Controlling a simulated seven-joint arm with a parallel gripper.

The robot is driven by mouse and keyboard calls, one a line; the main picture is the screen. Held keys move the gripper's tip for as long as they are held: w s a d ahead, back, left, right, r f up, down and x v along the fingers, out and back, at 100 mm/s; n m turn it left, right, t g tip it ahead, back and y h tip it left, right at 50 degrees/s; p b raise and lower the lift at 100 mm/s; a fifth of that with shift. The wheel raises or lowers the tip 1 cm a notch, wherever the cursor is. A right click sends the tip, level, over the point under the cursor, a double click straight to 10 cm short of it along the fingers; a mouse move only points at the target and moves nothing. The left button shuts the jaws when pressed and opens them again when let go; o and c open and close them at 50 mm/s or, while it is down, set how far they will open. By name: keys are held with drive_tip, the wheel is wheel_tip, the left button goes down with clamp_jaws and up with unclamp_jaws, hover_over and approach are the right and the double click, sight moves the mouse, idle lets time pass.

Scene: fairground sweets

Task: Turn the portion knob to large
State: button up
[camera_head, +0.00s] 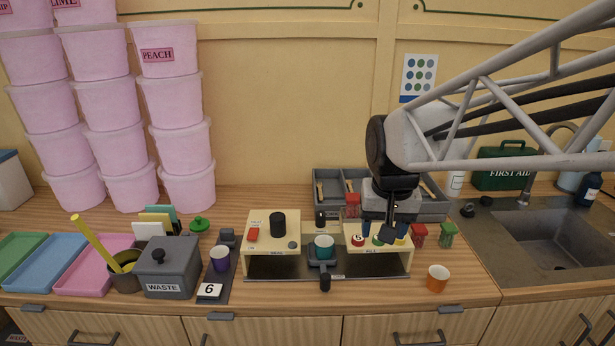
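A machine with two cream blocks stands on a dark base (310,272) mid-counter. The right block (372,251) reads "FILL". On its top are a small red and white round control (358,240), a green spot (378,240) and small blue and yellow parts (403,231). The lettering is too small to tell which control is the portion knob or how it is set. My gripper (388,235) points down at this block's top, its dark fingertips close to the green spot. I cannot tell whether it touches anything. The arm and fingers hide part of the block.
The left block (262,257) has a black cylinder (278,224) and red switch (253,235). An orange cup (437,278) stands at right. Grey bins (328,182) are behind; a waste box (166,272) is left.

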drive_tip(key=w+a+f, duration=0.2)
drive_tip(key=w+a, duration=0.2)
drive_tip(key=w, duration=0.9)
drive_tip(key=m+g, duration=0.1)
drive_tip(key=g, duration=0.1)
hover_over(321, 213)
drive_tip(key=f, duration=0.6)
drive_tip(key=shift+s+d, duration=0.1)
drive_tip(key=shift+s, duration=0.15)
drive_tip(key=shift+w+f, duration=0.3)
drive_tip(key=shift+f, duration=0.05)
drive_tip(key=shift+f, duration=3.9)
